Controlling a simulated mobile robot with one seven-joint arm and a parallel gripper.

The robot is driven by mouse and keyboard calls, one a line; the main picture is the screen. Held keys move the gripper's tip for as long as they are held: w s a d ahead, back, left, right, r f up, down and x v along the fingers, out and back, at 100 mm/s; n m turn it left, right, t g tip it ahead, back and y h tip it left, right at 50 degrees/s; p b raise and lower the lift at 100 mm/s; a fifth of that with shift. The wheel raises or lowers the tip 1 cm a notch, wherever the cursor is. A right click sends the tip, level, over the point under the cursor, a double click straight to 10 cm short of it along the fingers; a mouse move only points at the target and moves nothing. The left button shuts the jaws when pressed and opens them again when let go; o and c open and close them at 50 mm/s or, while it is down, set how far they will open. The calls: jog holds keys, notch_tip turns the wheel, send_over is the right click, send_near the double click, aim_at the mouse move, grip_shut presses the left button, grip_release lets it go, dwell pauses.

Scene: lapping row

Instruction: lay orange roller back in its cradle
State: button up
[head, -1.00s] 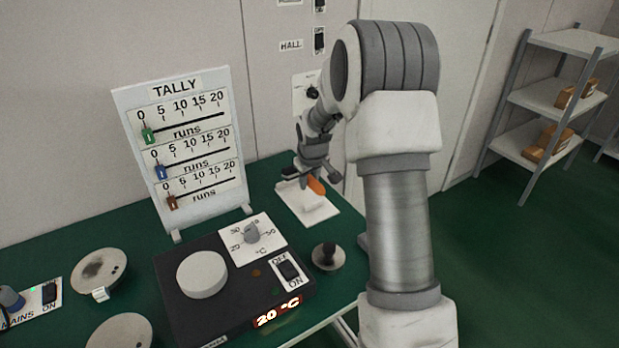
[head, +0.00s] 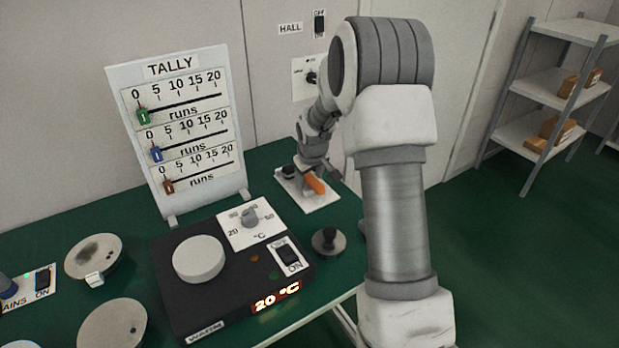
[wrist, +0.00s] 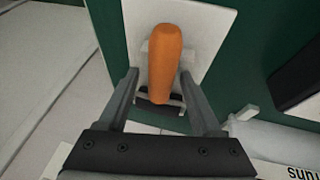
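The orange roller (head: 315,184) is at a white plate (head: 322,203) at the back right of the green bench. In the wrist view the orange roller (wrist: 164,62) lies lengthwise over the white plate (wrist: 206,28), with a dark part near its lower end. Whether it is fully seated in the cradle I cannot tell. My gripper (wrist: 158,73) is open, its fingers spread on either side of the roller. There is a clear gap at the left finger; the right fingertip is close to the roller. In the head view my gripper (head: 312,174) is at the plate, partly hidden.
A tally board (head: 180,130) stands left of the plate. A black warmer (head: 240,290) with a white disc is in front, with a dark-knobbed round piece (head: 328,242) beside it. Round plates (head: 112,325) lie at the left. A shelf rack (head: 545,95) stands far right.

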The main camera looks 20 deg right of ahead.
dwell(0.3)
jog(key=p+v, duration=0.3)
jog(key=v, duration=1.4)
jog(key=shift+s+p, duration=0.2)
jog(key=shift+p, duration=0.1)
jog(key=shift+r, duration=0.1)
jog(key=s+a+r+m+p, duration=0.1)
jog(key=s+a+r+p, duration=0.4)
jog(key=s+r, duration=0.7)
jog(key=s+a+r+p, duration=0.2)
jog(key=s+r+p, duration=0.1)
jog(key=s, duration=0.5)
jog(key=s+a+r+m+t+y+p, duration=0.1)
jog(key=s+a+r+p, duration=0.2)
jog(key=s, duration=0.5)
jog(key=shift+a+r+m, duration=0.2)
jog(key=shift+r+m, duration=0.1)
jog(key=shift+r, duration=0.55)
jog(key=shift+s, duration=0.1)
jog(key=c, duration=0.3)
jog(key=shift+a, duration=0.1)
